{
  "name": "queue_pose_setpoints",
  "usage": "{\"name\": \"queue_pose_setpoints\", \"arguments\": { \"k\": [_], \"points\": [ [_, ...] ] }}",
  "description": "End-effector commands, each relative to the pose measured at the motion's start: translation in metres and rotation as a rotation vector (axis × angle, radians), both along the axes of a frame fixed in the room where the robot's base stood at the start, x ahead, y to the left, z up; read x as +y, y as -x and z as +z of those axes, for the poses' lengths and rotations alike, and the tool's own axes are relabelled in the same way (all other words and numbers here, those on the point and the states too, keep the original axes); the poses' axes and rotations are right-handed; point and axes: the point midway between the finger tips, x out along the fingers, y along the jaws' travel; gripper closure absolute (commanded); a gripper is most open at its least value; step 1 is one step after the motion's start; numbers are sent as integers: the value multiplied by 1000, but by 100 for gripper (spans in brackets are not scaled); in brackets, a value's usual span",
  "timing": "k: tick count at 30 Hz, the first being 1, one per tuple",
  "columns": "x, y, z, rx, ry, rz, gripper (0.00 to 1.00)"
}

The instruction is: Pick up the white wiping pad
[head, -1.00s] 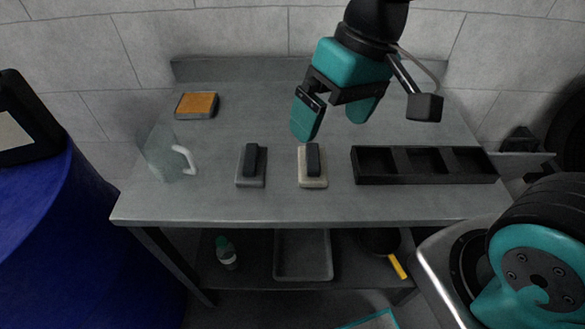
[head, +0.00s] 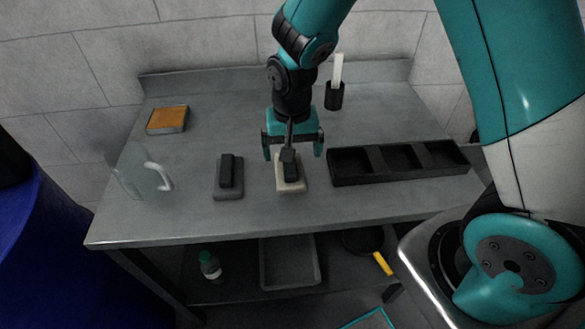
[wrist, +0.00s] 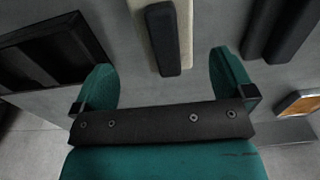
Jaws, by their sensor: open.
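The white wiping pad (head: 298,186) lies on the grey metal table, a pale block with a dark handle on top. In the wrist view the pad (wrist: 143,30) is at the top middle, its dark handle pointing down the picture between my fingers. My gripper (head: 293,150) is open and empty, pointing down, over or just behind the pad in the head view. It also shows in the wrist view (wrist: 165,78), with its two teal fingers spread. Part of the pad is hidden by the gripper in the head view; I cannot tell the exact height between them.
A grey pad with a dark handle (head: 228,178) lies left of the white one. A black three-compartment tray (head: 335,171) stands close on the right. A clear jug (head: 130,173), an orange-topped block (head: 167,119) and a black cup (head: 334,97) are farther away.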

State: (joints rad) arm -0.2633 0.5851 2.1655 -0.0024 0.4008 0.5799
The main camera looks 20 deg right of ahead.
Motion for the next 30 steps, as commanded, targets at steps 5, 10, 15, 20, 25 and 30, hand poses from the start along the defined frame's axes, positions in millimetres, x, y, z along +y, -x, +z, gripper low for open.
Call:
{"name": "queue_pose_setpoints", "arguments": {
  "k": [5,10,15,20,25,30],
  "points": [
    [1,0,-12,1,0,2,0],
    [5,-2,-36,4,1,2,0],
    [5,-2,-57,2,0,1,0],
    [6,-3,-60,-1,-1,2,0],
    [6,-3,-60,0,-1,2,12],
    [6,-3,-60,0,-1,2,51]
  ]
}}
